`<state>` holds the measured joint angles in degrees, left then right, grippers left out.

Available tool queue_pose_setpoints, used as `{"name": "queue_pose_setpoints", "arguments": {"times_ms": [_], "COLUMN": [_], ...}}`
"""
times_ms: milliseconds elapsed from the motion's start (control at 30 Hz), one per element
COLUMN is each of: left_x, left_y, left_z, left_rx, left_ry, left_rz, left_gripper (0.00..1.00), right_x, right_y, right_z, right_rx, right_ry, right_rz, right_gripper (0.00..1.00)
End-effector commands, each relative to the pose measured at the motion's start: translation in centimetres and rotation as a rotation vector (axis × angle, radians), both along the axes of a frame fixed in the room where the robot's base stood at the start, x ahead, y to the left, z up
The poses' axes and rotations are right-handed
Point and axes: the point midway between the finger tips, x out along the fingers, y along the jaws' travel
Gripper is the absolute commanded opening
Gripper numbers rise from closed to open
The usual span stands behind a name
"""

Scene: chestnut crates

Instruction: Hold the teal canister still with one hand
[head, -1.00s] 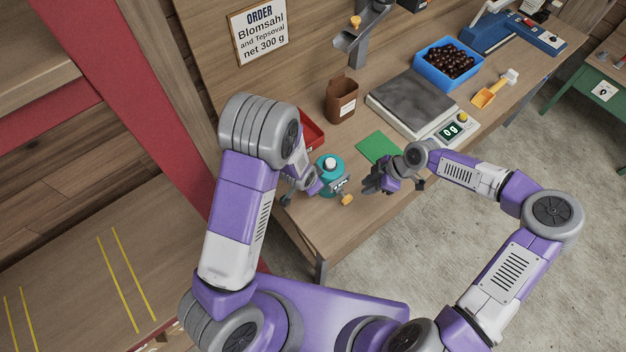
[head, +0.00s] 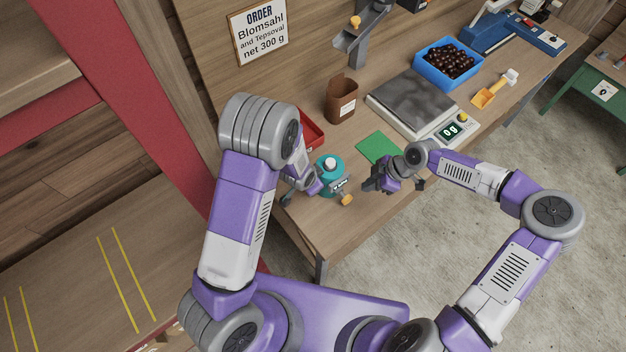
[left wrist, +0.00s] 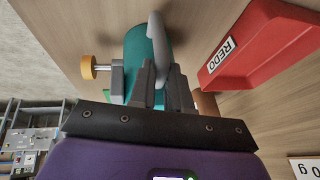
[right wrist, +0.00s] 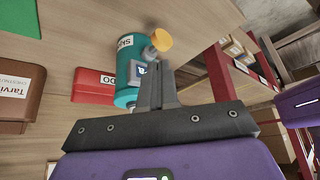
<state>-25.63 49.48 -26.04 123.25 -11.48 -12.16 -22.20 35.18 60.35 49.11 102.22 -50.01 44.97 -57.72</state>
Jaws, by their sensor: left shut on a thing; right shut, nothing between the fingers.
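The teal canister (head: 330,180) stands upright near the front edge of the bench, with a white cap and an ochre knob (head: 347,200) low on its side. My left gripper (left wrist: 160,75) is shut on the canister's grey curved handle (left wrist: 156,38); its arm partly hides this in the head view. The canister also shows in the right wrist view (right wrist: 126,75), with the knob (right wrist: 161,40) and a small dark display. My right gripper (right wrist: 156,75) is shut and empty, a little to the right of the canister in the head view (head: 370,184), apart from it.
A red tray (head: 312,130) stands behind the canister, beside a brown bag (head: 341,100). A green mat (head: 378,147) lies behind my right gripper. A scale (head: 411,102) reading 0 g, a blue crate (head: 421,72) of chestnuts and an orange scoop (head: 487,96) are farther right.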

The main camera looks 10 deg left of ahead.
Motion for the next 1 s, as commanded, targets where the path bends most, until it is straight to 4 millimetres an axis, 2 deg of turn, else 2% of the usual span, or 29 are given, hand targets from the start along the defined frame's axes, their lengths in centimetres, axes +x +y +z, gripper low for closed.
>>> {"name": "queue_pose_setpoints", "arguments": {"times_ms": [800,1000], "left_x": [-0.3,-0.3], "left_y": [0.1,0.1], "left_z": [-0.2,-0.2], "left_rx": [0.004,0.004], "left_ry": [0.01,0.01], "left_rz": [-0.001,-0.001], "left_gripper": [0.0,0.0], "right_x": [0.0,0.7], "right_y": [0.0,1.2], "right_z": [0.0,-0.3], "right_rx": [0.0,0.021], "right_ry": [-0.001,-0.028], "right_rz": [0.0,-0.04], "right_gripper": [0.0,0.0]}}
